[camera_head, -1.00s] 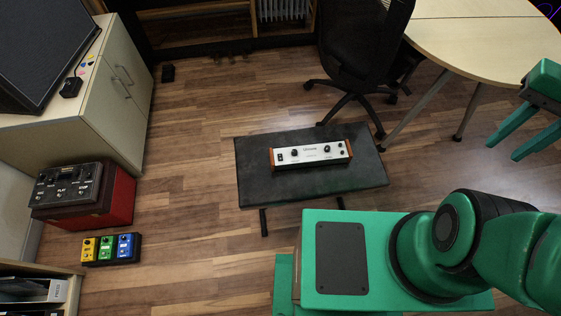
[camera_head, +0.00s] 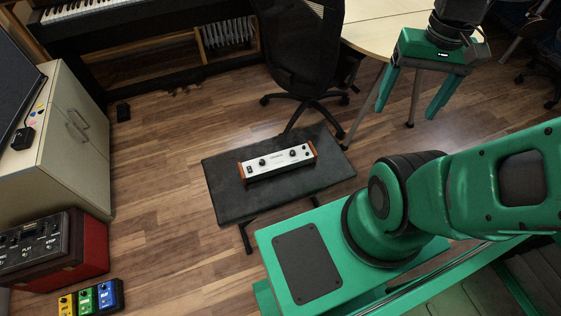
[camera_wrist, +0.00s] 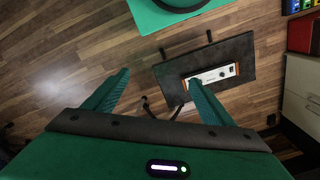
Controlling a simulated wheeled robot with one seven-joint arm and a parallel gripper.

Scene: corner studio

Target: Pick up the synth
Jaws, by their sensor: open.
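The synth (camera_head: 277,162) is a slim white panel with dark knobs and brown wooden end cheeks. It lies on a low black bench (camera_head: 317,179) in the middle of the head view. It also shows in the wrist view (camera_wrist: 213,75), close beside the right finger's tip in the picture but well below it. My gripper (camera_head: 408,95) is open and empty, raised at the upper right of the head view, to the right of the bench and apart from the synth. In the wrist view its two green fingers (camera_wrist: 160,78) are spread wide.
A black office chair (camera_head: 301,60) stands just behind the bench, near a pale round table (camera_head: 378,25). A cabinet (camera_head: 75,140), a red box-like device (camera_head: 60,255) and several coloured pedals (camera_head: 92,298) are at the left. Wooden floor is clear left of the bench.

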